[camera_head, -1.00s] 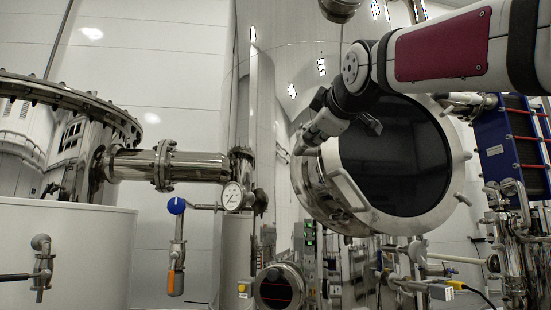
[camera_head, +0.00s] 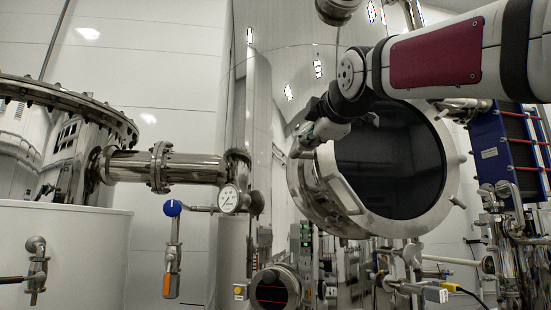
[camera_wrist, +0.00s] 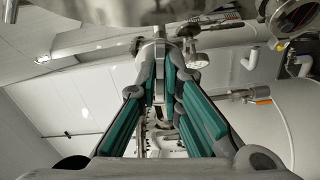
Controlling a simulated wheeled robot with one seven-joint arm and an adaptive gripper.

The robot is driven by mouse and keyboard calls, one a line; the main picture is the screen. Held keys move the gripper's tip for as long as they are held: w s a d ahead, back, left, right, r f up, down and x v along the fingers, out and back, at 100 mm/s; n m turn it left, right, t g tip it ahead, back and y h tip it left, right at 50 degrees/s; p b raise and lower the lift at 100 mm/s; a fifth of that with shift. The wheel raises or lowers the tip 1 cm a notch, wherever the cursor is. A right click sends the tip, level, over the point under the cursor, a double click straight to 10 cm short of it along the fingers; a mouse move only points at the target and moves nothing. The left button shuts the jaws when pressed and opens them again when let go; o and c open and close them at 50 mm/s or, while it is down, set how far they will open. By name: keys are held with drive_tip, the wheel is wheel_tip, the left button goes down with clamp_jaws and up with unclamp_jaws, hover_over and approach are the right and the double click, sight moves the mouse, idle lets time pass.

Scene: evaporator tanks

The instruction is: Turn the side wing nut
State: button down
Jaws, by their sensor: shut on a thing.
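The round manway door (camera_head: 388,160), with a dark glass and a pale metal rim, is on the tank in the head view. My gripper (camera_head: 306,138) is at the door's upper left edge. In the wrist view, my gripper (camera_wrist: 160,62) has its teal-padded fingers close together around a narrow grey metal piece (camera_wrist: 159,80), which appears to be the side wing nut. The fingers hide most of the nut, and its exact angle cannot be told. In the head view the nut is too small and covered to make out.
A bar handle (camera_head: 343,190) stands out from the door's left rim. A pressure gauge (camera_head: 229,199) and a blue-knobbed valve (camera_head: 172,208) are to the left. A blue plate unit (camera_head: 497,150) and pipes stand at the right.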

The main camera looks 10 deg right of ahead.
drive_tip(key=shift+n, duration=1.1)
drive_tip(key=shift+n, duration=0.7)
drive_tip(key=c, duration=1.7)
unclamp_jaws()
drive_tip(key=shift+o, duration=0.2)
drive_tip(key=shift+s, duration=0.1)
